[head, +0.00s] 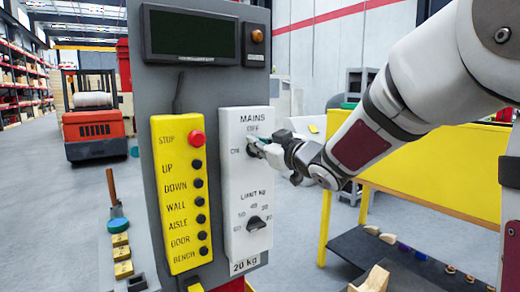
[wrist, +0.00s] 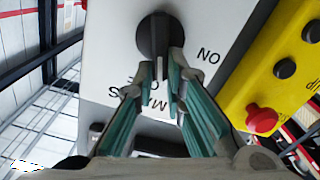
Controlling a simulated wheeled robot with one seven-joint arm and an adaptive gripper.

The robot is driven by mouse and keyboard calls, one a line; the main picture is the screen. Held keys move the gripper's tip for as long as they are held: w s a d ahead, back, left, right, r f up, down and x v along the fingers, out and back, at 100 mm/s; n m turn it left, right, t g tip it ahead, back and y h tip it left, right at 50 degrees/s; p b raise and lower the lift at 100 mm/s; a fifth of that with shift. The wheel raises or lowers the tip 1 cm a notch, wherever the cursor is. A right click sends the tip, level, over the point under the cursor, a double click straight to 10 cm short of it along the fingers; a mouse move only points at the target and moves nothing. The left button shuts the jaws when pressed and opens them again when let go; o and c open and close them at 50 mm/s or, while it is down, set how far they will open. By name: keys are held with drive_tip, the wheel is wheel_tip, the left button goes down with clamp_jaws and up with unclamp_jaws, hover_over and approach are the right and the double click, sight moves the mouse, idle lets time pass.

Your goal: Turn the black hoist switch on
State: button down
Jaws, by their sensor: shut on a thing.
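The black switch (head: 251,146) sits on the upper part of a white control box (head: 236,190), under the words MAINS and OFF, with ON at its left in the head view. My gripper (head: 262,150) reaches it from the right and partly hides it. In the wrist view, which is upside down, the round black switch (wrist: 154,32) is at top centre. My gripper's teal-padded fingers (wrist: 160,72) are closed on its raised grip. The grip runs roughly up and down there, towards the partly hidden OFF label, with ON to the right.
A yellow button box (head: 180,190) with a red stop button (head: 196,138) stands close left of the white box. A second black knob (head: 256,224), marked LIMIT KG, is below. A dark display (head: 192,36) is above. A yellow bench (head: 440,165) stands at right.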

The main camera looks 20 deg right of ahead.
drive_tip(key=n+b, duration=0.4)
drive_tip(key=a+f+n+b, duration=0.1)
drive_tip(key=n+b, duration=0.1)
drive_tip(key=shift+s+a+f+n, duration=0.1)
drive_tip(key=shift+n, duration=0.2)
drive_tip(key=n+b, duration=0.3)
drive_tip(key=shift+s+a+f+b, duration=0.1)
drive_tip(key=shift+a+f+b, duration=0.1)
drive_tip(key=shift+f+b, duration=0.15)
drive_tip(key=shift+f+n+b, duration=0.2)
drive_tip(key=shift+n+b, duration=1)
drive_tip(key=shift+n, duration=0.4)
drive_tip(key=c, duration=1.6)
unclamp_jaws()
drive_tip(key=shift+c, duration=0.2)
drive_tip(key=shift+s, duration=0.15)
